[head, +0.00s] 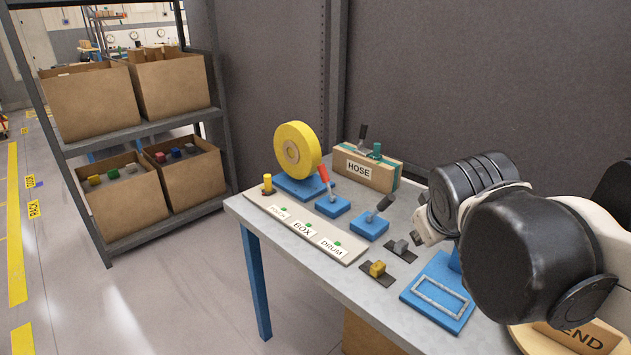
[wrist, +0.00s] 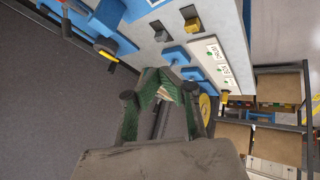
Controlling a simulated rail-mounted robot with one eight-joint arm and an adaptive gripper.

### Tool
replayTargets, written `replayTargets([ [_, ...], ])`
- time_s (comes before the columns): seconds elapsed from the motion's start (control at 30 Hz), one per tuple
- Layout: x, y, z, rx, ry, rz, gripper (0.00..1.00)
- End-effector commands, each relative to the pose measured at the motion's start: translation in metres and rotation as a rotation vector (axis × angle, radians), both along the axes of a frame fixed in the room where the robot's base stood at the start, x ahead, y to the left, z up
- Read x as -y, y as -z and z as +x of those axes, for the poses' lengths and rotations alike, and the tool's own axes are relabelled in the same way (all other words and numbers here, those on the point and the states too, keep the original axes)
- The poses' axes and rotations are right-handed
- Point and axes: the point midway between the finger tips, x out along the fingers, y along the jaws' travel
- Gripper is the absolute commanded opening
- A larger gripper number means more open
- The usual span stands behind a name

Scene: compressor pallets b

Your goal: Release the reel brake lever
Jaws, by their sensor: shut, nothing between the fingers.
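A lever with a red handle (head: 324,174) rises from a small blue base (head: 333,207) just right of the yellow reel (head: 311,143) in the head view. The handle leans up and to the left, close to the reel's rim. A second lever, black-handled (head: 385,203), stands on another blue base (head: 369,226) nearer the front. My gripper (wrist: 168,86) is shut and empty in the wrist view, its green fingertips together. In the head view my wrist is right of both levers and apart from them. The reel's edge (wrist: 206,108) shows right of the fingers; the red handle cannot be made out there.
A HOSE box (head: 378,175) stands behind the levers against the dark wall. A labelled board (head: 305,228), a yellow block (head: 377,268) and a blue plate (head: 438,300) lie along the table's front. A shelf with cartons (head: 128,208) stands left, across open floor.

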Motion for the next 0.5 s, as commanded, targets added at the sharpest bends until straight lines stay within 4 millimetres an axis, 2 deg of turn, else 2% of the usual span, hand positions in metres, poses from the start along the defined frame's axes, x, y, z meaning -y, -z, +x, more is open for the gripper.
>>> replayTargets([
  [0.03, -0.003, 0.001, 0.014, 0.003, -0.025, -0.034, 0.00],
  [0.5, -0.034, 0.003, 0.131, 0.036, -0.235, -0.369, 0.00],
])
